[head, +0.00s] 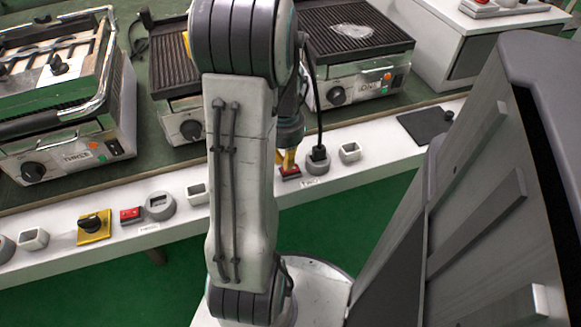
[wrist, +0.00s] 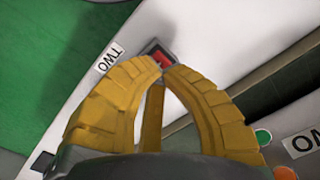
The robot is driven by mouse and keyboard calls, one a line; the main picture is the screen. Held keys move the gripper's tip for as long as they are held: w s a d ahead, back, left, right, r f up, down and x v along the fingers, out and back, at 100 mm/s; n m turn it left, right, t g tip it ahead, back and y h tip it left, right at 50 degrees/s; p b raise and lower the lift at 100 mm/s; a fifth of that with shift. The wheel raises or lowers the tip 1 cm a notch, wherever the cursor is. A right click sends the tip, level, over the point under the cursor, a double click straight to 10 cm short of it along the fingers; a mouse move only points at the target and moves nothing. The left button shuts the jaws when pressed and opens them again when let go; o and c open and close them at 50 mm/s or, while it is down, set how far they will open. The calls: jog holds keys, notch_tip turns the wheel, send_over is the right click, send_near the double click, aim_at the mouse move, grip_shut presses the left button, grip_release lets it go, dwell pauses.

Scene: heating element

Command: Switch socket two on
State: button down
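The red switch (head: 291,177) sits in a dark frame on the white ledge, beside a round grey socket (head: 317,163) with a black plug and cable in it. My gripper (head: 288,158) points down at the switch. In the wrist view its yellow fingers (wrist: 158,68) come together at the tips, with nothing held. The tips are at or just above the switch and cover part of it; I cannot tell whether they touch.
A second red switch (head: 131,215), a grey socket (head: 160,205) and a yellow-plated black knob (head: 93,226) sit further left on the ledge. A white square holder (head: 350,152) stands right of the plug. Grills (head: 357,50) stand behind. A dark plate (head: 426,124) lies at right.

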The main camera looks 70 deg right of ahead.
jog(key=shift+f+b, duration=1.05)
jog(key=shift+f, duration=0.3)
dwell(0.6)
jog(key=shift+r, duration=0.1)
jog(key=shift+r+p, duration=3.1)
jog(key=shift+r, duration=0.4)
